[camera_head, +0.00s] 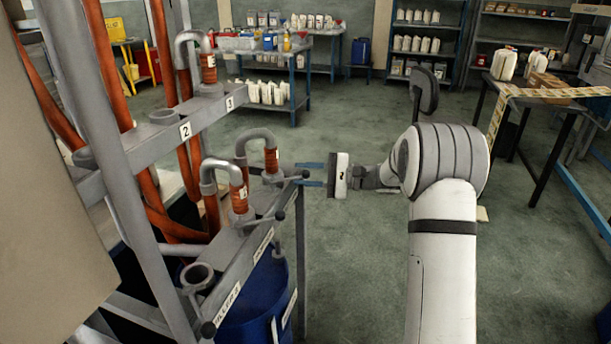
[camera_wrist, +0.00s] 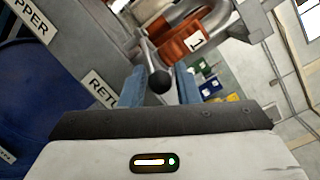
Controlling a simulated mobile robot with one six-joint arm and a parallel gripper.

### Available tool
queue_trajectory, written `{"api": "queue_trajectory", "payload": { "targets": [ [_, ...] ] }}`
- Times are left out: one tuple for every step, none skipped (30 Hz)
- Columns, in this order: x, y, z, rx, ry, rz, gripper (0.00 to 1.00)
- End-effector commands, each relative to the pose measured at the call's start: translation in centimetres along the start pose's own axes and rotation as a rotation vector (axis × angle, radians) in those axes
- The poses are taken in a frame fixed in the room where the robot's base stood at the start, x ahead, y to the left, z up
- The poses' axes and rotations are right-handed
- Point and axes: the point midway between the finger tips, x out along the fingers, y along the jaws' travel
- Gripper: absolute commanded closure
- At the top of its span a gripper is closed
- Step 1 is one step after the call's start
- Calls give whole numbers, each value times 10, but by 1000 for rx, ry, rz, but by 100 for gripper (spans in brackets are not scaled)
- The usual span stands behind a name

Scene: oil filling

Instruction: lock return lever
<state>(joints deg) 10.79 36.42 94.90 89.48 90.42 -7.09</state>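The return lever (camera_wrist: 147,58) is a grey rod with a black ball knob (camera_wrist: 159,80). In the wrist view it stands in front of my gripper (camera_wrist: 167,74), beside a plate that reads "RETU" (camera_wrist: 101,89), the rest of the word hidden. The two blue fingers are apart, with the knob appearing between them, nearer the left finger. I cannot tell whether they touch it. In the head view my gripper (camera_head: 302,173) points left at the end of the grey rack rail, where a small dark knob shows near the fingertips.
An orange-gripped nozzle labelled 1 (camera_wrist: 188,46) is close above the lever. Another nozzle (camera_head: 239,198) and further knobs (camera_head: 280,216) line the rack. A blue drum (camera_head: 262,300) stands below.

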Motion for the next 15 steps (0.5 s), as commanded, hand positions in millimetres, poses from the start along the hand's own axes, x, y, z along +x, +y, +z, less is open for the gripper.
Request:
{"api": "queue_trajectory", "payload": {
  "targets": [
    [2, -6, 3, -10, -2, -5, 71],
    [2, -6, 2, -9, -2, -5, 68],
    [2, -5, 2, -9, -2, -4, 65],
    [2, -5, 2, -8, -3, -4, 63],
    [2, -4, 2, -8, -3, -4, 60],
    [2, -4, 2, -7, -3, -3, 60],
    [2, -4, 2, -6, -3, -3, 60],
    [2, -3, 2, -6, -3, -3, 60],
    [2, -3, 2, -5, -3, -3, 60],
    [1, -3, 2, -4, -2, -2, 60],
    [1, -2, 2, -4, -3, -2, 60],
    [0, -2, 1, -4, -2, -2, 60],
    [-1, -2, 1, -3, -2, -2, 60],
    [-3, -2, 1, -3, -2, -3, 60],
    [-6, -2, 1, -3, -1, -3, 60]
  ]
}}
